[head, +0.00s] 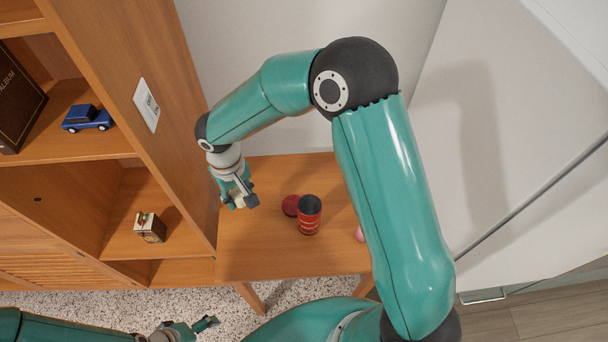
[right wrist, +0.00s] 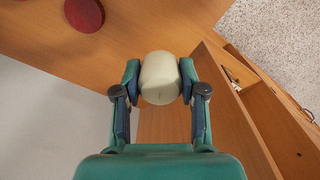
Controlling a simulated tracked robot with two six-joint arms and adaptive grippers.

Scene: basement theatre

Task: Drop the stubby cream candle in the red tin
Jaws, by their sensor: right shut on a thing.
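The stubby cream candle (right wrist: 160,78) is held between both fingertips of my right gripper (right wrist: 159,80), which is shut on it. In the head view my right gripper (head: 240,198) hangs over the left part of the small wooden table, left of the tin. The red tin (head: 309,220) stands upright on the table with its dark, open mouth facing up. A round red lid (head: 291,205) lies beside the tin, and it also shows in the right wrist view (right wrist: 84,14). My left gripper (head: 205,325) is low in the head view, away from the table; its jaw opening is unclear.
The wooden table (head: 262,258) has bare room around the tin. A pink thing (head: 360,234) is partly hidden behind my right arm. A wooden shelf unit at left holds a blue toy car (head: 87,118) and a small box (head: 149,228). A white cabinet stands at right.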

